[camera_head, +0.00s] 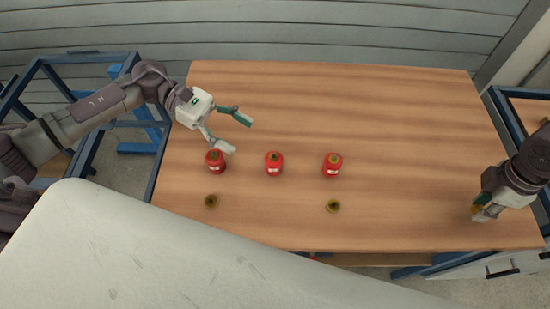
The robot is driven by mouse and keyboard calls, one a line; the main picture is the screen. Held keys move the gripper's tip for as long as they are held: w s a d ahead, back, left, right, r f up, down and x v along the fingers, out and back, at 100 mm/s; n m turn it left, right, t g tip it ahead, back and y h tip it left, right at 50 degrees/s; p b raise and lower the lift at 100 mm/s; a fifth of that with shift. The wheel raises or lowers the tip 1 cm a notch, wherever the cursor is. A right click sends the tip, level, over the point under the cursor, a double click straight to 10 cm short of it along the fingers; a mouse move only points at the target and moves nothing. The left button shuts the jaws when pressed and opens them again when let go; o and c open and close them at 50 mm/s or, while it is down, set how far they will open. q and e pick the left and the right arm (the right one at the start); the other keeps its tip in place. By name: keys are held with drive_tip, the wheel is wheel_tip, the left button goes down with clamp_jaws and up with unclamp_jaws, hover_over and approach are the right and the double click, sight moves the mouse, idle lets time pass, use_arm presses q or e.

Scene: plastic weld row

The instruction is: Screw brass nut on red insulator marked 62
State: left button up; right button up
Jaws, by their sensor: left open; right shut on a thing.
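Three red insulators stand upright in a row on the wooden table: left (215,161), middle (274,164), right (332,166). Each has a white label too small to read, so I cannot tell which is marked 62. One brass nut (211,201) lies in front of the left insulator, another brass nut (333,206) in front of the right one. My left gripper (240,134) is open and empty, behind and between the left and middle insulators. My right gripper (479,212) is at the table's right side, shut on a small brass nut (476,209), mostly hidden by the fingers.
The wooden table (420,120) is clear at the back and between the right insulator and my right gripper. Blue metal frames (140,100) stand at its left, with another at its right (520,100). A grey slatted wall (330,35) is behind.

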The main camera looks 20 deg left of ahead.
sight(272, 154)
use_arm(q)
drive_tip(key=p+x, duration=0.1)
drive_tip(key=x, duration=0.3)
drive_tip(key=shift+s+r, duration=0.1)
drive_tip(key=shift+r, duration=0.05)
use_arm(e)
drive_tip(key=shift+s+r, duration=0.1)
drive_tip(key=shift+r, duration=0.8)
use_arm(q)
drive_tip(key=shift+d+f, duration=0.2)
use_arm(e)
drive_tip(key=shift+f, duration=0.1)
use_arm(q)
drive_tip(key=p+x, duration=0.2)
drive_tip(key=x, duration=0.2)
drive_tip(key=shift+d, duration=0.35)
drive_tip(key=shift+d+f, duration=0.15)
drive_tip(key=shift+d, duration=0.1)
use_arm(e)
wheel_tip(272, 154, up, 2)
drive_tip(key=shift+r, duration=0.2)
use_arm(q)
drive_tip(key=c, duration=1.3)
